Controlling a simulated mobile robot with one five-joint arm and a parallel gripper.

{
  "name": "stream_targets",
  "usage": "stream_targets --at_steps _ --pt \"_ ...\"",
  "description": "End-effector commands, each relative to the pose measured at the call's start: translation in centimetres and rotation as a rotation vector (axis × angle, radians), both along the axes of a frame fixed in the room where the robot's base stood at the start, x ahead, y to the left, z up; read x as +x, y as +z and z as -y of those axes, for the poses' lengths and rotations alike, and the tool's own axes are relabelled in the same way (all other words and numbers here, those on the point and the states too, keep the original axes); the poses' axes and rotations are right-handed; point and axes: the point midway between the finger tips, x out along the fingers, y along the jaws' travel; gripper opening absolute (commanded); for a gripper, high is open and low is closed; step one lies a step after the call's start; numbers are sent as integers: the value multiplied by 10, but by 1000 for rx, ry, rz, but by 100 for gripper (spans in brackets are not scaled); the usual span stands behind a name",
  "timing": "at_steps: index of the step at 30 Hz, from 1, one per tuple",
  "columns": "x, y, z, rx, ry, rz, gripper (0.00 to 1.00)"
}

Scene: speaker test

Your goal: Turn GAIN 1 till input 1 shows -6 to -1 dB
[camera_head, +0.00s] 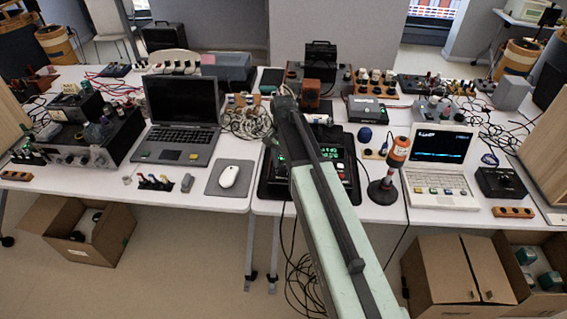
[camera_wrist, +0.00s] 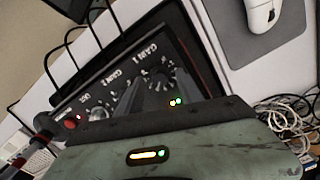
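The black audio unit (camera_head: 264,182) stands on the table in the head view, partly hidden by my arm. Its green display (camera_head: 335,154) is lit, but its figures are too small to read. In the wrist view its panel (camera_wrist: 70,105) carries the labels OUT, GAIN 2 and GAIN 1. The GAIN 1 knob (camera_wrist: 158,79) is dark with pale marks. My gripper (camera_wrist: 155,88) is over the panel with its grey fingers apart, one on each side of that knob. I cannot tell whether they touch it. The GAIN 2 knob (camera_wrist: 97,113) is to the left.
A white mouse (camera_head: 229,176) on a grey pad lies left of the unit. An orange-and-black upright tool (camera_head: 397,152) and a white laptop (camera_head: 441,188) stand on the right. A dark laptop (camera_head: 183,108) and tangled cables (camera_head: 245,122) are on the left. The table is crowded.

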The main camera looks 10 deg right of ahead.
Motion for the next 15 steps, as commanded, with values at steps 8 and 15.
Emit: stream_targets --at_steps 8,15 --pt "0 25 0 0 0 0 43" --pt "0 70 0 0 0 0 43"
